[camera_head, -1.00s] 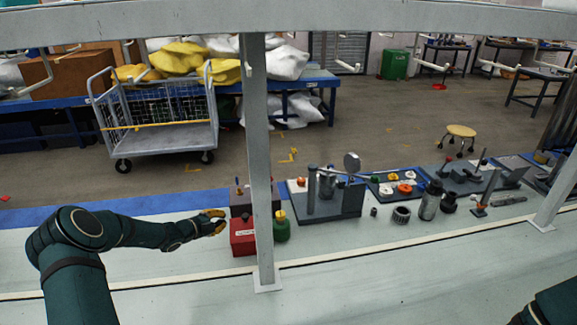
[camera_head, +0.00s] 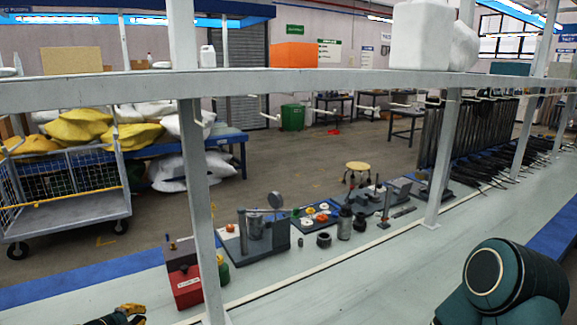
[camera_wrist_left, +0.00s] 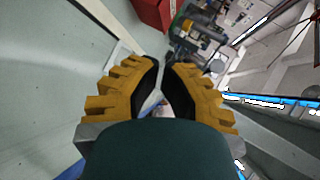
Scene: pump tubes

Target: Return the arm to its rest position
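My left gripper (camera_head: 132,311) has yellow-orange fingers and shows at the bottom left of the head view, cut by the lower edge. In the left wrist view its two fingers (camera_wrist_left: 161,72) have black inner pads that lie close together, with a narrow light gap between them. I see nothing held there, and I cannot tell whether they are fully shut. It is over the pale bench top (camera_head: 340,285), in front of a red box (camera_head: 186,287). My right arm's dark green links (camera_head: 500,285) fill the lower right of the head view. My right gripper is out of view.
A grey post (camera_head: 202,220) and a long shelf beam (camera_head: 290,83) cross the view. A green bottle (camera_head: 223,270), a grey fixture (camera_head: 257,235) and several dark parts line the bench. The front of the bench is clear between my arms.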

